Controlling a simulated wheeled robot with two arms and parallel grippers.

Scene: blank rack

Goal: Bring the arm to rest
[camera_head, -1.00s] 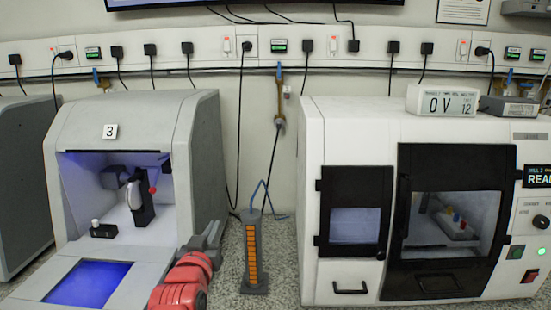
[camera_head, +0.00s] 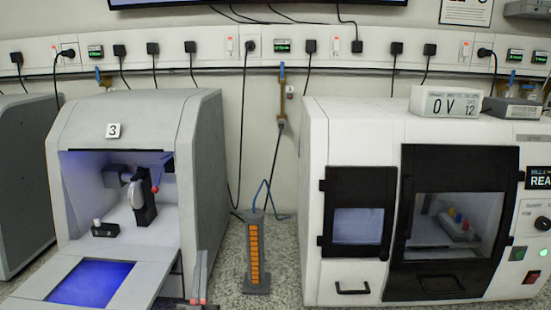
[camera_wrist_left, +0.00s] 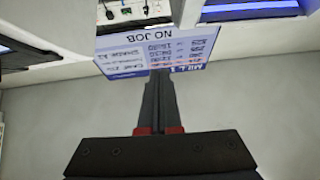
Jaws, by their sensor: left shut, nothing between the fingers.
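My left gripper (camera_head: 202,256) shows at the bottom of the head view, where only its grey fingers with red at their base are visible. It is in front of the lower right side of the grey machine marked 3 (camera_head: 205,150), left of the orange-slatted rack (camera_head: 254,258). In the left wrist view, the fingers (camera_wrist_left: 159,78) are together with nothing between them. They overlap the lower edge of an upside-down screen reading "NO JOB" (camera_wrist_left: 118,50); I cannot tell if they touch it. The rest of the left arm is hidden below the head view. My right gripper is not in view.
Machine 3 has its front open, with a flap (camera_head: 150,283) sticking out. A white machine (camera_head: 313,200) with black-framed doors stands to the right. A blue cable (camera_head: 263,190) rises at the rack. Speckled counter (camera_head: 225,275) shows between the machines.

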